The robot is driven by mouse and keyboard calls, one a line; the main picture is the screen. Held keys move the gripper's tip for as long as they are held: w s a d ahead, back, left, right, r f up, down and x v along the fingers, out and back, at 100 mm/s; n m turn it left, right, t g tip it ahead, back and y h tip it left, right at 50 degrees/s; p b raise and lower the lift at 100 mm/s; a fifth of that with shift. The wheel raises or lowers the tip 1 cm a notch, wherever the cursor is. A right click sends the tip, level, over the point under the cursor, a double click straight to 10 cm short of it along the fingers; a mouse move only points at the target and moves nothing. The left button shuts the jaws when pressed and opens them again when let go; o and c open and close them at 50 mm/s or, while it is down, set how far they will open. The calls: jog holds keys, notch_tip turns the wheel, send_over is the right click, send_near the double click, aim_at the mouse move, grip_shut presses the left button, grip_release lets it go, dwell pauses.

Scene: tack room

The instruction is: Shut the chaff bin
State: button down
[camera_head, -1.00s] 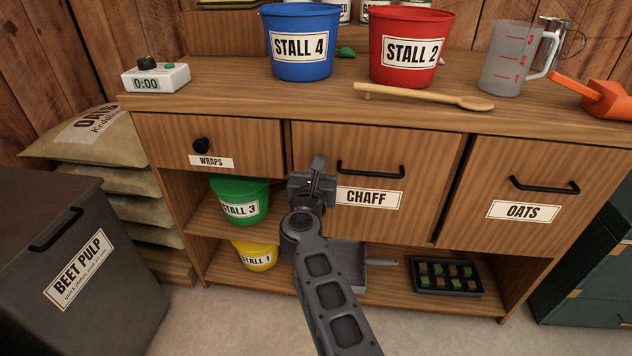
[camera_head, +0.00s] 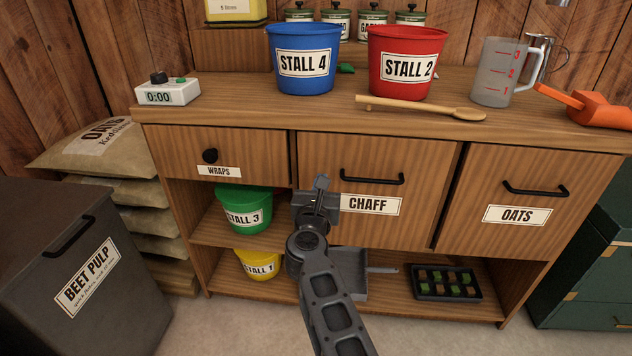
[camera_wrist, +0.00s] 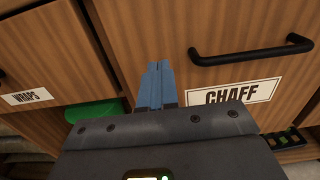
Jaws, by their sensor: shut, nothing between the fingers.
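The chaff bin (camera_head: 410,222) is the middle wooden front of the cabinet, with a black bar handle and a white CHAFF label. Its front looks flush, or nearly so, with the neighbouring fronts. The handle also shows at the upper right of the wrist view (camera_wrist: 252,54). My gripper (camera_head: 321,183) is shut and empty in front of the left part of the chaff front, left of the label and below the handle's level. In the wrist view its blue-looking fingertips (camera_wrist: 156,84) point at the chaff front's left side. I cannot tell whether they touch it.
The oats bin (camera_head: 560,225) is to the right and the wraps drawer (camera_head: 260,150) to the left. Blue (camera_head: 306,85) and red (camera_head: 410,88) buckets and a wooden spoon (camera_head: 420,107) are on the counter. A beet pulp bin (camera_head: 35,290) stands at lower left. Floor in front is clear.

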jog(key=s+p, duration=0.3)
jog(key=s, duration=0.7)
jog(key=s+d+f+n+t, duration=0.1)
jog(key=s+d+f+n, duration=0.1)
jog(key=s+d+n, duration=0.5)
jog(key=s+d+f+n, duration=0.3)
jog(key=s+d, duration=0.1)
jog(key=d, duration=0.4)
jog(key=s+d+n+y, duration=0.1)
jog(key=s+d+n, duration=0.45)
jog(key=s, duration=0.45)
jog(key=s+d+n+y, duration=0.1)
jog(key=s+d+n, duration=0.5)
jog(key=s, duration=0.4)
jog(key=s+r+n+g, duration=0.1)
jog(key=s+r+n, duration=0.2)
jog(key=s+n, duration=0.3)
jog(key=s+r+n+g+h, duration=0.1)
jog(key=s+r+n+g, duration=0.2)
jog(key=s, duration=0.4)
jog(key=s+r+n, duration=0.4)
jog(key=s+n, duration=0.1)
jog(key=s, duration=0.2)
notch_tip(320, 180, up, 14)
jog(key=p, duration=1.4)
jog(key=shift+a+r+n, duration=0.15)
jog(key=shift+a+n, duration=0.15)
jog(key=shift+n, duration=0.15)
